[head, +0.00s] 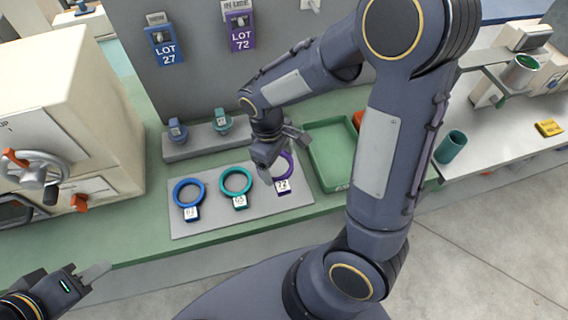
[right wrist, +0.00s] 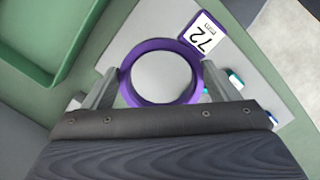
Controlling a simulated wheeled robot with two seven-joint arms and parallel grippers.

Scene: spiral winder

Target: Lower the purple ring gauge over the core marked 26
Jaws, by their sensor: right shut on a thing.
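The purple ring gauge (head: 288,166) is at the right end of the grey mat, with its white tag reading 72 (head: 283,185). It also shows in the right wrist view (right wrist: 127,88). My right gripper (head: 268,172) is shut on the ring, one finger on each outer side (right wrist: 160,76). I cannot tell whether the ring touches the mat. A blue core (head: 177,130) and a teal core (head: 222,121) stand on a grey block behind; their numbers are too small to read, so I cannot pick out 26. My left gripper (head: 88,275) is at lower left, apart from everything; its opening is unclear.
A blue ring (head: 189,181) and a teal ring (head: 236,170) lie on the grey mat (head: 215,222). A green tray (head: 330,180) is right of it, partly behind my right arm. A cream machine (head: 60,90) stands left. Signs LOT 27 (head: 165,45) and LOT 72 (head: 241,32) hang behind.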

